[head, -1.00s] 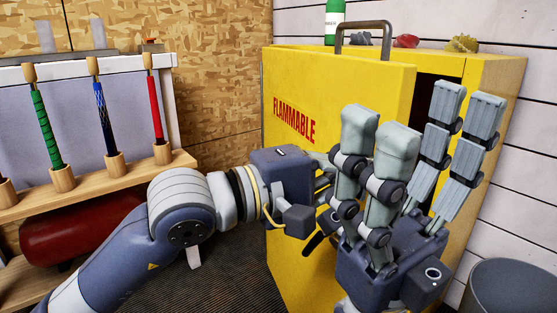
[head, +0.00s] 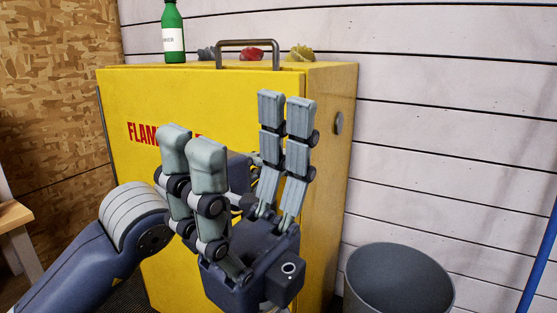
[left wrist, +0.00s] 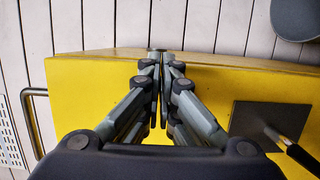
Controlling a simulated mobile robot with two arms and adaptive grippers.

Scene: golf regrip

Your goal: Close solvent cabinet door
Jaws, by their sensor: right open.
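The yellow solvent cabinet (head: 330,200) stands against the white plank wall. Its door (head: 135,95), with partly covered red lettering, lies against the front with no dark gap visible along the top or right edge. In the left wrist view the yellow door (left wrist: 75,85) shows with a dark latch plate and lever (left wrist: 262,118). My left gripper (left wrist: 163,60) has its fingers together, tips at the cabinet's edge; whether they touch is unclear. In the head view it is mostly hidden behind my right gripper (head: 238,122), which is open and empty with fingers upright, in front of the door.
On the cabinet top are a green bottle (head: 173,35), a grey lump (head: 207,53), a red lump (head: 252,54) and a yellowish lump (head: 301,52). A metal carry handle (head: 247,42) rises at its top. A grey bin (head: 398,285) stands at the right. A wooden bench edge (head: 14,216) shows at left.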

